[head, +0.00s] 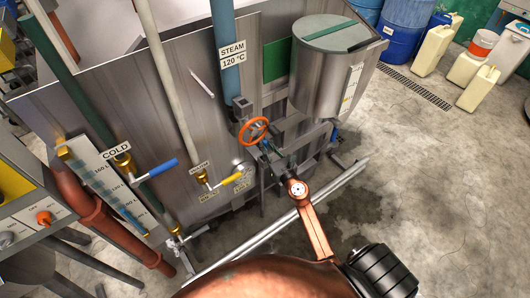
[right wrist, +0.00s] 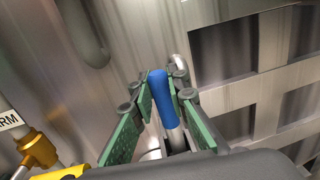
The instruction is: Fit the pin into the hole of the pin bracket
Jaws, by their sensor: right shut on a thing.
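My right gripper (head: 267,152) is in front of the metal machine, just below the orange handwheel. In the right wrist view its green-padded fingers (right wrist: 163,88) are closed around a blue rod-like piece (right wrist: 159,92) with a bare metal shaft (right wrist: 175,138) at its near end. I take this for the pin. Its blue end points away from the wrist, toward the machine's wall. In the head view only a little blue shows between the fingers. I cannot make out the pin bracket or its hole for certain in either view. My left gripper is not in view.
The orange handwheel (head: 254,131) on the steam pipe (head: 225,50) is close to the gripper. Blue and yellow valve levers stick out at left. A steel drum (head: 325,75) hangs at right. A low metal rail (head: 270,230) runs along the floor. Open floor lies at right.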

